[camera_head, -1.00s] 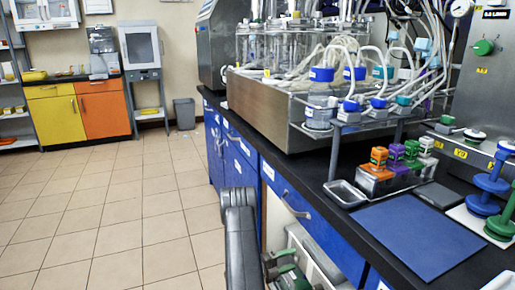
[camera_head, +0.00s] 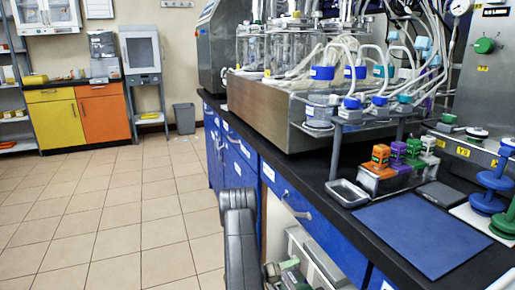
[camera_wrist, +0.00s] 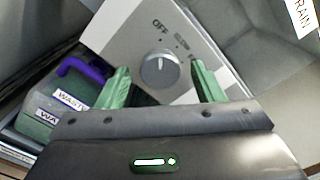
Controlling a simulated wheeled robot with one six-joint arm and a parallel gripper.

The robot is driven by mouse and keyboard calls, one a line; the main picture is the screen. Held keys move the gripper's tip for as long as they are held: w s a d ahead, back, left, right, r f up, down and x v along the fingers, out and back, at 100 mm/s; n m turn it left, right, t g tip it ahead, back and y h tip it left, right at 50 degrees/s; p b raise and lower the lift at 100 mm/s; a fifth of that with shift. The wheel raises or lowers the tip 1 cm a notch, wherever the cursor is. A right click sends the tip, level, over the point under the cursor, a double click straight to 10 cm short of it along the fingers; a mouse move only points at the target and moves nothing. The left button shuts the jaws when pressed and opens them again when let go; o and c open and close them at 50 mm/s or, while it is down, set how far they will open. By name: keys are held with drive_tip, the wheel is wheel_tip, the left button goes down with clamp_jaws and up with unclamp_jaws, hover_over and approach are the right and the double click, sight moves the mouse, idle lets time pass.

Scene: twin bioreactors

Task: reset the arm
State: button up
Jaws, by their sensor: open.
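My dark arm (camera_head: 238,240) stands upright at the bottom of the head view, beside the blue cabinets. Small green parts low beside the bench, right of the arm, look like my gripper, but they are partly cut off by the frame.
The wrist view shows a panel with a round knob (camera_wrist: 160,70) marked OFF and a waste container (camera_wrist: 48,115) with a purple handle. In the head view, a black bench (camera_head: 330,208) with a blue mat (camera_head: 420,232) lies right. Tiled floor (camera_head: 110,220) is clear left.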

drive_tip(key=shift+m+b, duration=0.95)
drive_tip(key=shift+m, duration=2.65)
